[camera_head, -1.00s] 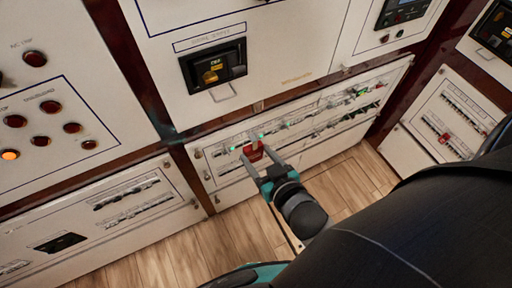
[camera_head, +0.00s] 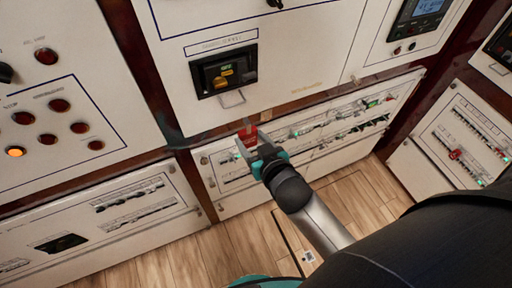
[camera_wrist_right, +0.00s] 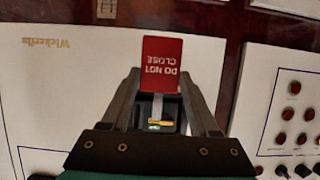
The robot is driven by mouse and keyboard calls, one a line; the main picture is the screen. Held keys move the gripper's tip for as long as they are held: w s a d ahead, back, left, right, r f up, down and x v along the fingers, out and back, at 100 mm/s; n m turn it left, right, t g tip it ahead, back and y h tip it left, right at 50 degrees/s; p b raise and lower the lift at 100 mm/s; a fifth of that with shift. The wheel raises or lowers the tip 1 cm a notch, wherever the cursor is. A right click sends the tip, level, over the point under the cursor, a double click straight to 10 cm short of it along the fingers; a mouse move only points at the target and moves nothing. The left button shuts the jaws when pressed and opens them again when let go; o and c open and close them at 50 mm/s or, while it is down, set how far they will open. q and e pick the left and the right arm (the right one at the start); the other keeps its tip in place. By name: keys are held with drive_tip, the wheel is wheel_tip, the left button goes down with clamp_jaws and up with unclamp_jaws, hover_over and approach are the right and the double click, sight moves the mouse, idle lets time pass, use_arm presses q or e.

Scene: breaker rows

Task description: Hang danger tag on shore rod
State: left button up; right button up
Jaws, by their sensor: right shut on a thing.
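The red danger tag (camera_head: 248,133) is held by my right gripper (camera_head: 258,140) in front of the lower breaker panel in the head view. In the right wrist view the tag (camera_wrist_right: 161,62), marked "DO NOT CLOSE" and upside down, stands out past the fingertips. The gripper is shut on it. A thin pale metal rod (camera_head: 233,99) sticks out below the black breaker with a yellow handle (camera_head: 222,75); I take it for the shore rod. In the head view the tag is below and right of this rod, apart in the picture; their depth gap is unclear. My left gripper is not in view.
A lower panel (camera_head: 330,128) with rows of small breakers is behind my right gripper. Lamp panels (camera_head: 60,105) stand at the left. Another breaker panel (camera_head: 455,140) stands at the right. The wooden floor (camera_head: 225,250) is clear in front.

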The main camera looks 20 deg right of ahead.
drive_tip(key=shift+w+a+b, duration=0.1)
drive_tip(key=shift+w+b, duration=0.5)
drive_tip(key=shift+w, duration=1.55)
drive_tip(key=shift+r+b+x, duration=0.2)
drive_tip(key=shift+b+x, duration=0.95)
drive_tip(key=shift+x, duration=0.9)
drive_tip(key=shift+w, duration=0.15)
drive_tip(key=o, duration=1.4)
drive_tip(key=p+v, duration=0.1)
drive_tip(key=v, duration=1.4)
drive_tip(key=shift+r, duration=0.1)
